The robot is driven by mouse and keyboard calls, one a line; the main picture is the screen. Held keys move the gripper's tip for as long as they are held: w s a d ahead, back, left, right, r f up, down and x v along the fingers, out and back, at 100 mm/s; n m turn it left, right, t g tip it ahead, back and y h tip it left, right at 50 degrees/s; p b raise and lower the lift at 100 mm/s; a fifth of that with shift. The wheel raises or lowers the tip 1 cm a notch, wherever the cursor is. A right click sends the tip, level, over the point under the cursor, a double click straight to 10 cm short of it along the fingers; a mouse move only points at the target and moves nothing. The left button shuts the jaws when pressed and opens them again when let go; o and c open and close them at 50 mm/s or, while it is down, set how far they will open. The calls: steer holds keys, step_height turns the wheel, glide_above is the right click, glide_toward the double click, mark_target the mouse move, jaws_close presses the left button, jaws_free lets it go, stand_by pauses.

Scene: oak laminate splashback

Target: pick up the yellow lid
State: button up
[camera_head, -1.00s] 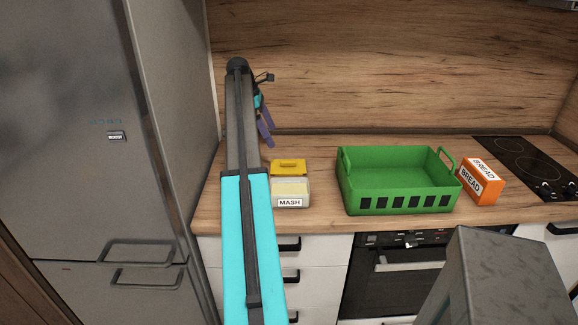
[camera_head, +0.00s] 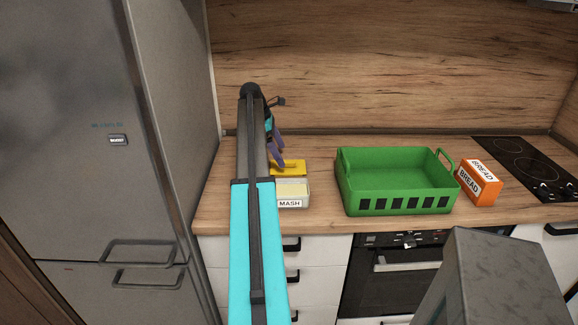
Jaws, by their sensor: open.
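The yellow lid (camera_head: 291,171) lies at the back of a clear container labelled MASH (camera_head: 292,196) on the wooden counter. I cannot tell whether it rests on the container or behind it. A raised handle shows on top of the lid. My gripper (camera_head: 280,160) has purple fingers and is open, pointing down at the lid's handle. The fingertips overlap the lid's left part in this view; I cannot tell if they touch it. My arm hides the left side of the container and part of the counter.
A green crate (camera_head: 399,204) stands empty to the right of the container. An orange BREAD box (camera_head: 481,187) stands beside it, near a black hob (camera_head: 522,160). A grey fridge (camera_head: 80,190) is at the left. A wooden splashback (camera_head: 400,70) rises behind the counter (camera_head: 320,214).

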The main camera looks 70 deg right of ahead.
steer(key=shift+f, duration=0.1)
steer(key=shift+p+x, duration=0.9)
steer(key=shift+x, duration=1.55)
steer(key=shift+a, duration=0.15)
steer(key=shift+c, duration=0.4)
steer(key=c, duration=1)
steer(key=shift+o, duration=0.2)
step_height(320, 180, up, 10)
steer(key=b, duration=0.2)
